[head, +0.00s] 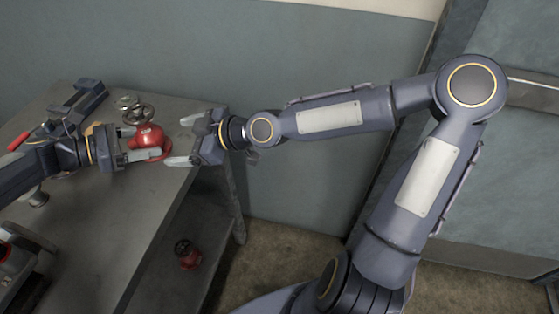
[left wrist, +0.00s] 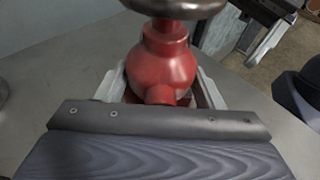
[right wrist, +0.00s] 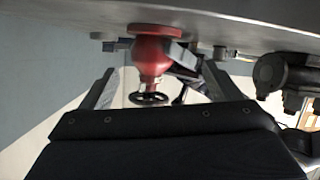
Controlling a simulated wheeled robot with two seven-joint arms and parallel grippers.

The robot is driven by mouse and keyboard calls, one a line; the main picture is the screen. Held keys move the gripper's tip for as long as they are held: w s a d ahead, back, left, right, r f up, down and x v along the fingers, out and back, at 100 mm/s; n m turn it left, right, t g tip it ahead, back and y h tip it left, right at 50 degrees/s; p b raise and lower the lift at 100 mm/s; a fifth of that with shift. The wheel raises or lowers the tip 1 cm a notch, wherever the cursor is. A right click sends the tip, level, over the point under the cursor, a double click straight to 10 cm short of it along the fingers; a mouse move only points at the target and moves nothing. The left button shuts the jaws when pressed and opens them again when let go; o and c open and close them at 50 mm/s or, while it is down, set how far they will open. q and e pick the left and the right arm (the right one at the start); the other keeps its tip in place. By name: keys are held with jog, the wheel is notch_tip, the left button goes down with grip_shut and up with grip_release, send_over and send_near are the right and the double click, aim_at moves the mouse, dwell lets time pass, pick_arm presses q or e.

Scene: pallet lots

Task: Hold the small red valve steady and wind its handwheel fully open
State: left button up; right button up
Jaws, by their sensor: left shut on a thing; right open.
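The small red valve (head: 150,139) stands upright on the grey table, and its round body shows large in the left wrist view (left wrist: 163,65). Its grey handwheel (head: 138,112) is on top; the wheel's edge shows in the left wrist view (left wrist: 175,6). My left gripper (head: 143,143) is shut on the valve body, one finger on each side. My right gripper (head: 184,141) is open and empty, right of the valve, pointing at it. In the right wrist view, which is upside down, the valve (right wrist: 152,58) and dark handwheel (right wrist: 149,98) appear between the spread fingers, apart from them.
The grey table (head: 115,215) has a dark vise-like device (head: 85,98) at the back left and a red-handled tool (head: 18,141) at the left. Another red valve (head: 188,255) stands on the lower shelf. A blue-grey wall (head: 300,200) is behind the table.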

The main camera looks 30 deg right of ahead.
jog(key=s+d+m+g+h, duration=0.3)
jog(key=s+d+m+h, duration=0.4)
jog(key=s+d, duration=0.7)
jog(key=shift+s+r+m+h, duration=0.35)
jog(key=shift+s+m+h, duration=0.05)
jog(key=shift+s, duration=0.7)
